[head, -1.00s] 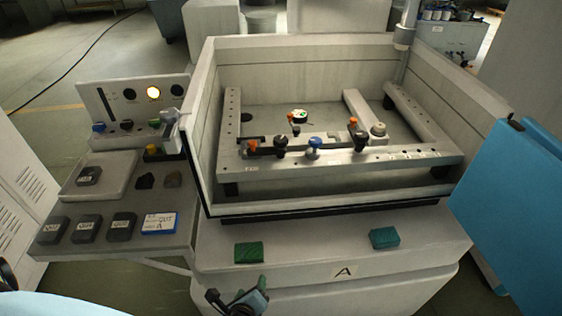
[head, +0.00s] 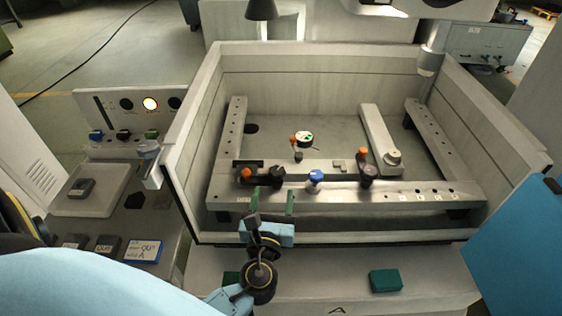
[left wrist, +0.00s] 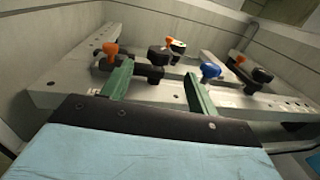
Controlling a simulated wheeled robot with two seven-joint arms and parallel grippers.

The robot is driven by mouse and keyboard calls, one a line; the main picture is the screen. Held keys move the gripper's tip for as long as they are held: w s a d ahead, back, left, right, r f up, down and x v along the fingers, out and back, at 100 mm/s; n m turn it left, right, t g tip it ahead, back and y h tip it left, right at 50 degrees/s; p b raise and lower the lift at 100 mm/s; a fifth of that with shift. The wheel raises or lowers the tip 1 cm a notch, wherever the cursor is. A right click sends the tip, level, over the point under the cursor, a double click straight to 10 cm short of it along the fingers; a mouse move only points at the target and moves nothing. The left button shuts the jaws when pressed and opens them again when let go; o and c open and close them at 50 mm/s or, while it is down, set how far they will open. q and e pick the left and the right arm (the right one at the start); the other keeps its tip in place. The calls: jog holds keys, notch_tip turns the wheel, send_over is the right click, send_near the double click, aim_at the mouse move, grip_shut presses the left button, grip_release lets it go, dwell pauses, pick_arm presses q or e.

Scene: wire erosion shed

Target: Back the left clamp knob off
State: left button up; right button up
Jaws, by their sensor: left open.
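The left clamp on the fixture's front rail (head: 420,190) has a black knob (head: 277,172) beside an orange-topped post (head: 246,175). In the left wrist view the black knob (left wrist: 159,54) stands ahead, between the directions of the two fingers, with the orange top (left wrist: 110,48) to its left. My left gripper (head: 272,198) is open and empty, its green fingers pointing at the rail, just short of the knob. A blue knob (head: 315,176) stands to the right, and a right clamp with a black knob (head: 369,171) farther right. My right gripper is not in view.
The tank's front wall (head: 400,238) lies under my left gripper. A teal block (head: 386,281) sits on the front ledge; another is mostly hidden by my arm. A control panel (head: 125,115) stands left. A white dial (head: 304,139) sits behind the left clamp.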

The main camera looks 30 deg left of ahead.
aim_at(278, 167)
pick_arm(q)
jog(key=x, duration=0.4)
jog(key=shift+r+p, duration=0.1)
jog(key=shift+p, duration=0.2)
jog(key=x, duration=0.5)
jog(key=shift+w+a, duration=0.15)
jog(key=shift+w, duration=0.05)
jog(key=shift+w+a, duration=0.1)
jog(key=shift+w, duration=0.2)
jog(key=shift+w+a, duration=0.1)
jog(key=shift+w, duration=0.05)
jog(key=c, duration=1)
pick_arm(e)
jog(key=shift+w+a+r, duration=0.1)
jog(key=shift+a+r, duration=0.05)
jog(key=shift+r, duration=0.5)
